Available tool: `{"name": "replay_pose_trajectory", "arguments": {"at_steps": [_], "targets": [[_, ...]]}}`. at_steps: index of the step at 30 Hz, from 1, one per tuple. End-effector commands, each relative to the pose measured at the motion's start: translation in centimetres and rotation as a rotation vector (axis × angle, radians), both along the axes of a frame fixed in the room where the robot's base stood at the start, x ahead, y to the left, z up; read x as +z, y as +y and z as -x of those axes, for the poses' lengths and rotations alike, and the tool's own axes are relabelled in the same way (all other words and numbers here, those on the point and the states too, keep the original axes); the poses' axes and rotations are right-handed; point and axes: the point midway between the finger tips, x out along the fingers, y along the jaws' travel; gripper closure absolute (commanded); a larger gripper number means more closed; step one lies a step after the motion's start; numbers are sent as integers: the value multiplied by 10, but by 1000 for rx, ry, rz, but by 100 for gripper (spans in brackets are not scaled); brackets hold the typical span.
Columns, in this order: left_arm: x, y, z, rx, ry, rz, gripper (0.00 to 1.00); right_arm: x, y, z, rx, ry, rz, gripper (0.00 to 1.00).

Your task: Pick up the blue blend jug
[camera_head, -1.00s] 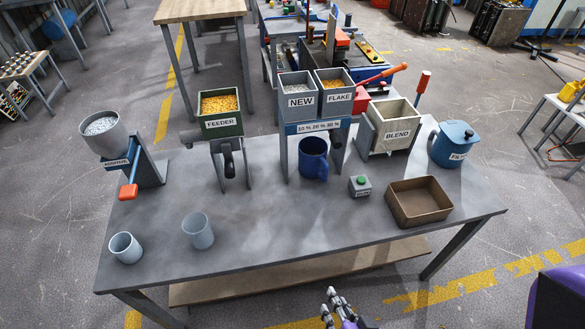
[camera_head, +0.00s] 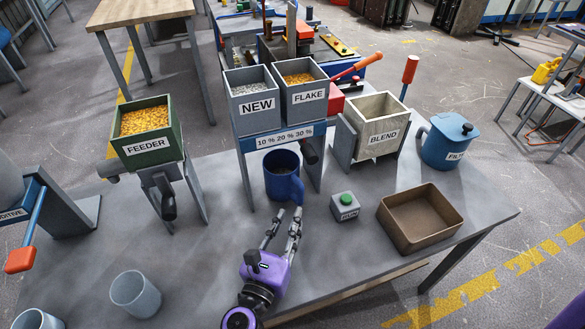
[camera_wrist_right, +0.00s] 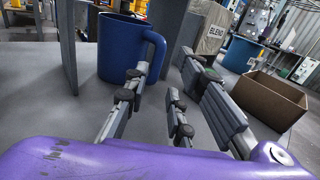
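The blue jug (camera_head: 281,175) stands upright on the grey table under the NEW and FLAKE bins, its handle toward the front right. It also shows in the right wrist view (camera_wrist_right: 121,50), upper left of the fingers, with the handle facing them. My right gripper (camera_head: 286,212) is just in front of the jug with its fingers spread. In the right wrist view the gripper (camera_wrist_right: 170,72) is open and empty, its fingertips pointing toward the handle side. Whether a fingertip touches the handle cannot be told. My left gripper is not in view.
A RUN button box (camera_head: 345,206) and a brown tray (camera_head: 419,218) are to the right. The stand's legs (camera_head: 245,172) flank the jug. The BLEND bin (camera_head: 376,130) and blue FILTER pot (camera_head: 446,142) are behind right. Grey cups (camera_head: 136,293) stand front left.

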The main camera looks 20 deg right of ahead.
Motion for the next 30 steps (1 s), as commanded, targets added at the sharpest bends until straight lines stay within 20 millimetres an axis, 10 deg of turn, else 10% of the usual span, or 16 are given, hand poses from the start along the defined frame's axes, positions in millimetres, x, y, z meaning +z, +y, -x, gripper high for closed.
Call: {"name": "replay_pose_trajectory", "arguments": {"at_steps": [30], "targets": [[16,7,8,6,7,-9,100,0,-46,-63,-16,-14,-37,77]]}}
